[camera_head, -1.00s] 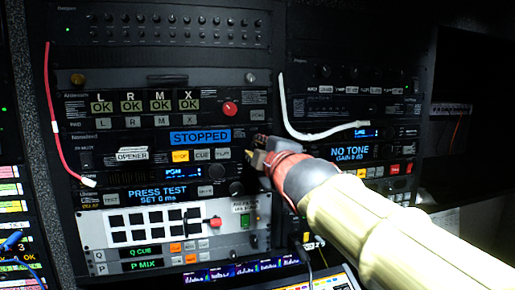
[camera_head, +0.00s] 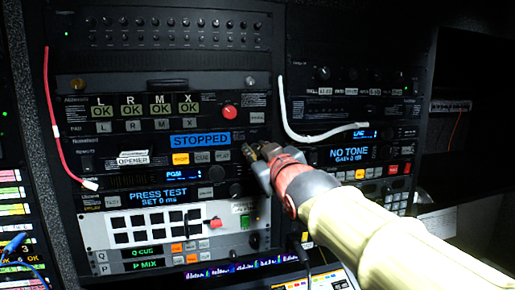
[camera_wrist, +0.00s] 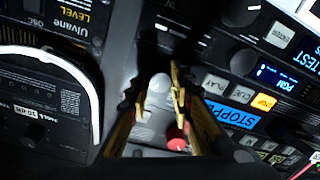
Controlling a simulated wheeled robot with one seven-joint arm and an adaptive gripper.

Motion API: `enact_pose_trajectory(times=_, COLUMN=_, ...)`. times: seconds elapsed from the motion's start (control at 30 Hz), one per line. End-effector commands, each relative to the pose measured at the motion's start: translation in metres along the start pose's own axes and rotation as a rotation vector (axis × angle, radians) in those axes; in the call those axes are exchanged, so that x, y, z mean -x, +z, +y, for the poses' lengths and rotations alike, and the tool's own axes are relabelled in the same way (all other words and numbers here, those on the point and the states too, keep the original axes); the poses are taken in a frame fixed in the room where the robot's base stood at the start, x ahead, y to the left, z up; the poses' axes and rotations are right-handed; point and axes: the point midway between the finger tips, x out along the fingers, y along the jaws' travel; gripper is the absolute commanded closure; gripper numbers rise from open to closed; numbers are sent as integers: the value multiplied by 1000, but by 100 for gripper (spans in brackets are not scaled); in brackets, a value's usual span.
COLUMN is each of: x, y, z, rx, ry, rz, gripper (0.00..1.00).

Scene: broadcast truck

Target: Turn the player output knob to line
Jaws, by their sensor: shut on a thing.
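The player unit with the blue STOPPED display (camera_head: 200,139) is in the middle of the left rack. Its stop, cue and play buttons sit below that display. My gripper (camera_head: 262,151) reaches in from the right, to the right of the play button. In the wrist view my gripper (camera_wrist: 158,86) has its two yellow-edged fingers around a pale grey rounded knob (camera_wrist: 158,92), shut on it. I take this for the player output knob; its pointer and markings cannot be read. In the head view my fingers hide it.
A red knob (camera_head: 229,112) is just above the player unit and shows near the fingers in the wrist view (camera_wrist: 177,138). A white cable (camera_head: 300,132) hangs close on the right. The PGM display (camera_head: 178,173) and a dark knob (camera_head: 217,171) lie below.

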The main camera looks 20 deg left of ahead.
Motion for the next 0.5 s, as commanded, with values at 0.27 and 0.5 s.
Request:
enact_pose_trajectory(times=0.27, x=-1, y=3, z=-1, rx=-143, ry=-1, rz=-2, gripper=100)
enact_pose_trajectory(times=0.5, x=-1, y=4, z=-1, rx=-194, ry=0, rz=-1, gripper=100)
